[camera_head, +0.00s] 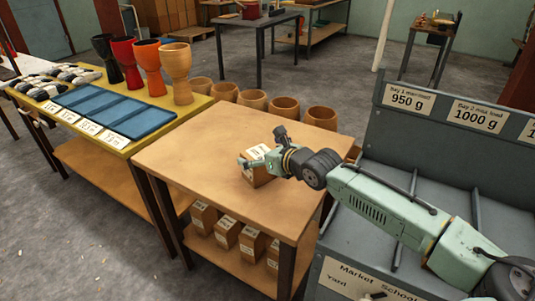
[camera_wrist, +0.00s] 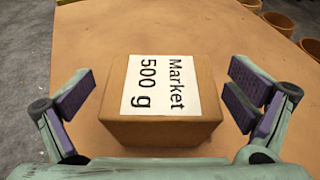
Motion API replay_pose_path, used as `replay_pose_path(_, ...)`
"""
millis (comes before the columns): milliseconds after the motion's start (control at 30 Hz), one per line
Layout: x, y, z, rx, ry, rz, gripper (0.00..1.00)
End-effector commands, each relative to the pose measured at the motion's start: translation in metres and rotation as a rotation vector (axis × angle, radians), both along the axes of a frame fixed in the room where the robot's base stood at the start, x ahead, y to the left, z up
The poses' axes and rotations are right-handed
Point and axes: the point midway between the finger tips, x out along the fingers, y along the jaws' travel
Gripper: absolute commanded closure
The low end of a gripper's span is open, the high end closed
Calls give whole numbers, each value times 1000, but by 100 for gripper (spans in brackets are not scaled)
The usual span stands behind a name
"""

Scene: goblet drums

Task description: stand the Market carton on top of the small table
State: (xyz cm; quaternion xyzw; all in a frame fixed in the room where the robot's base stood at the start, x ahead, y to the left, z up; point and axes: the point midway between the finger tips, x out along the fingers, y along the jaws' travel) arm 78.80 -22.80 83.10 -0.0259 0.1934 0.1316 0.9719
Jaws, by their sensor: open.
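The Market carton (camera_head: 259,178) is a small brown box on the top of the wooden table (camera_head: 190,145) in the middle of the head view. In the wrist view the carton (camera_wrist: 160,132) shows a white label reading "Market 500 g". My gripper (camera_head: 262,152) is over the carton. In the wrist view its two purple-padded fingers (camera_wrist: 162,95) are spread, one on each side of the carton, with a gap on both sides. The carton's underside and far face are hidden.
Several similar cartons (camera_head: 227,232) stand on the table's lower shelf. To the left is a yellow table with goblet drums (camera_head: 177,70) and blue mats (camera_head: 115,108). Several wooden shells (camera_head: 253,99) stand behind. A grey sectioned rack (camera_head: 370,235) is at the right. The tabletop around the carton is clear.

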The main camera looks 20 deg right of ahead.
Motion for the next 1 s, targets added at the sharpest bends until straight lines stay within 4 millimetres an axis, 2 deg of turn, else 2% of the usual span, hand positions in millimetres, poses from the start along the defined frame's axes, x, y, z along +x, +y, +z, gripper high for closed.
replay_pose_path(367, -30, -8, 23, -5, 3, 1, 1)
replay_pose_path(633, -65, -19, 37, -5, 3, -2, 1)
replay_pose_path(800, -90, -27, 39, -6, 1, -2, 1)
replay_pose_path(1000, -105, -30, 45, -3, -1, -1, 1)
